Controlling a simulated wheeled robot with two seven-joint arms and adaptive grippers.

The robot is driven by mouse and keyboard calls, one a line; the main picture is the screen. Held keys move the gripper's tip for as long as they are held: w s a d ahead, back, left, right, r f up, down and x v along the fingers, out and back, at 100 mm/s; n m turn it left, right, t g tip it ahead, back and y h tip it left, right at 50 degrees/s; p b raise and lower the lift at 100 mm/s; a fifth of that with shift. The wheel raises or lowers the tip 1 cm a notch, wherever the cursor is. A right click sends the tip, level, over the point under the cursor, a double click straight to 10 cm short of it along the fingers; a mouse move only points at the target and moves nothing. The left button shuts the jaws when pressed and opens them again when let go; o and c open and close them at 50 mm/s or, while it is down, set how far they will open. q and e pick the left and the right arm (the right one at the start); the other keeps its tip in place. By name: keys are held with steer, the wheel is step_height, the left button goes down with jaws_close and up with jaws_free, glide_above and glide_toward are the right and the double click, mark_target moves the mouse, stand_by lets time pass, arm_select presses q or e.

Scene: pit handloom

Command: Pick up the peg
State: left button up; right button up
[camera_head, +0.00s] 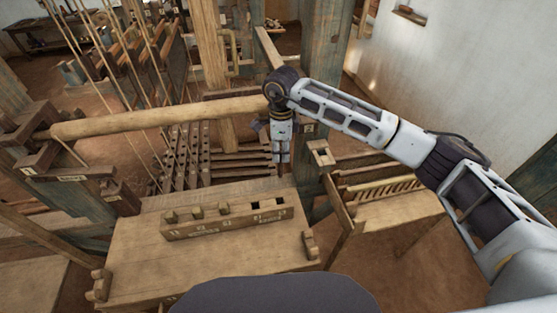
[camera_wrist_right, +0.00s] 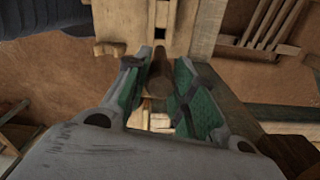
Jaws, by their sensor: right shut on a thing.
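My right gripper (camera_head: 282,160) hangs pointing down just beyond the far edge of the bench, near a blue-green post. In the right wrist view its green-padded fingers (camera_wrist_right: 163,100) are closed on a brown wooden peg (camera_wrist_right: 158,75), held between the pads. In the head view the peg cannot be made out clearly. A wooden peg rack (camera_head: 228,226) lies on the bench, with several pegs standing toward its left and two dark square holes open toward its right end. My left gripper is not in view.
The bench top (camera_head: 210,258) is bare in front of the rack. A round wooden beam (camera_head: 160,118) runs left of my right gripper. A slatted wooden box (camera_head: 385,205) stands to the right. Thin cords (camera_head: 135,80) rise at the left.

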steer(key=shift+r+p, duration=0.35)
steer(key=shift+r, duration=1.1)
steer(key=shift+d, duration=0.1)
